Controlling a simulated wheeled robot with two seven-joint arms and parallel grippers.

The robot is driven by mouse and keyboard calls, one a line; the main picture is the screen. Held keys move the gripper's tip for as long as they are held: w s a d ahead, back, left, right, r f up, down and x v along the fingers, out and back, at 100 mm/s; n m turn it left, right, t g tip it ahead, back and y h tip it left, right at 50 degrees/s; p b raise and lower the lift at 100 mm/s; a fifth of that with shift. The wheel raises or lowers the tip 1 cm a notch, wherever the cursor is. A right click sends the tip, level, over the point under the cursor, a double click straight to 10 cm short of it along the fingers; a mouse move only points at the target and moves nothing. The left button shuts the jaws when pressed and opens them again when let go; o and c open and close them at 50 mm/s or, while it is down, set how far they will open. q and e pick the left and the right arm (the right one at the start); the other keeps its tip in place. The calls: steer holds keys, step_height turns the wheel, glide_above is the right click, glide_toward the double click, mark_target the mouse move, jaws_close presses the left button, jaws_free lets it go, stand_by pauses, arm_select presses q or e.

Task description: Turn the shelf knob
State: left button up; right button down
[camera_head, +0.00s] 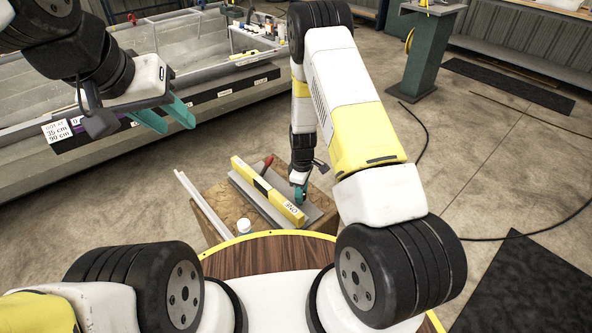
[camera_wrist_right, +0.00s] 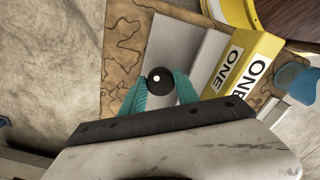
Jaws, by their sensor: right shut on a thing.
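In the right wrist view a round black knob (camera_wrist_right: 160,80) with a bright spot sits between the teal fingers of my right gripper (camera_wrist_right: 160,92), which is shut on it. The knob stands by a grey metal shelf piece (camera_wrist_right: 180,42). In the head view my right gripper (camera_head: 301,191) reaches down to the right side of the grey shelf piece (camera_head: 262,203) on a wooden box, and the knob cannot be made out there. My left gripper (camera_head: 165,116) hangs at the upper left with its teal fingers apart and empty, far from the knob.
A yellow level (camera_head: 266,192) marked ONE lies on the shelf piece, with a red-handled tool (camera_head: 267,163) beside it. A small white-capped bottle (camera_head: 244,226) stands at the box's front. The grey hull (camera_head: 215,97) fills the upper left. Concrete floor (camera_head: 470,160) is open at right.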

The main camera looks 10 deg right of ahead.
steer(key=m, duration=0.4)
steer(key=shift+m, duration=0.4)
steer(key=m, duration=0.4)
steer(key=shift+a+m, duration=0.1)
steer(key=shift+m, duration=0.2)
steer(key=m, duration=0.4)
steer(key=shift+a+m, duration=0.15)
steer(key=shift+m, duration=1.95)
steer(key=c, duration=1.2)
jaws_free()
